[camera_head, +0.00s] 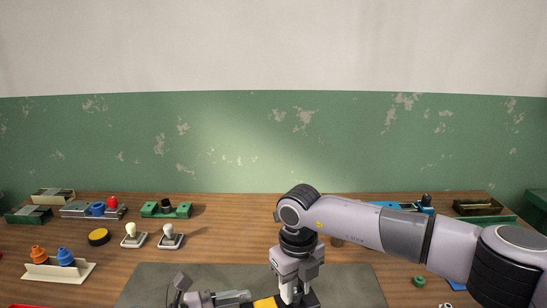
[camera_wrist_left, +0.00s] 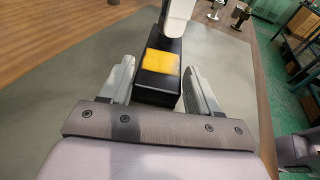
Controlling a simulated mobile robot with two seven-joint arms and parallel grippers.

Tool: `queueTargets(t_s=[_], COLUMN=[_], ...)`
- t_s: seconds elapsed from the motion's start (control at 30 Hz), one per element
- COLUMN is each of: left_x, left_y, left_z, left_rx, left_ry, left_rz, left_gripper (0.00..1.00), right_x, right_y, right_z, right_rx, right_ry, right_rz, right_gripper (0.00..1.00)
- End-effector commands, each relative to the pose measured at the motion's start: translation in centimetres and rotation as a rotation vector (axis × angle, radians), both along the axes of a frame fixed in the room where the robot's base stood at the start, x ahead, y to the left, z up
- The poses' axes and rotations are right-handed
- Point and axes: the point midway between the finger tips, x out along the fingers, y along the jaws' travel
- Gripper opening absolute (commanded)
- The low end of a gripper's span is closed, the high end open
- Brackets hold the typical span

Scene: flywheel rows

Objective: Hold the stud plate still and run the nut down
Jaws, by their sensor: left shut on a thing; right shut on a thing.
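The stud plate (camera_wrist_left: 161,84) is a black block with a yellow patch on top. Its yellow part (camera_head: 265,303) shows at the bottom edge of the head view. My left gripper (camera_wrist_left: 158,75) is shut on it, one finger along each side, low over the grey mat. My right gripper (camera_head: 291,292) points straight down over the far end of the plate and is shut. In the left wrist view its pale finger (camera_wrist_left: 178,22) comes down onto the plate's far end. The nut and the stud are hidden by the right gripper's fingers.
The grey mat (camera_head: 150,288) lies under the work. An orange-and-blue peg stand (camera_head: 58,272), a black-and-yellow disc (camera_head: 98,237) and two white-knobbed stamps (camera_head: 134,236) stand left. Fixtures line the back edge.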

Motion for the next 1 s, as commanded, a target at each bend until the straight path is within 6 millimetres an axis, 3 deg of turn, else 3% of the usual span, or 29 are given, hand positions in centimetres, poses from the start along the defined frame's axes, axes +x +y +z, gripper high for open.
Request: queueTargets(t_s=[0.3,0.77,1.0], left_x=[0.51,0.51,0.50], left_y=[0.60,0.59,0.59], left_z=[-0.13,-0.15,-0.16], left_rx=[0.007,0.008,0.008], left_ry=[-0.004,-0.004,-0.004], left_rz=[0.021,0.021,0.021], left_gripper=[0.25,0.25,0.25], right_x=[-0.45,-0.48,-0.51], right_y=[0.18,0.23,0.32], right_z=[-0.12,-0.13,-0.14], right_rx=[-0.002,-0.003,-0.004], right_ry=[0.013,0.012,0.013], right_rz=[-0.317,-0.390,-0.628], right_gripper=[0.07,0.06,0.07])
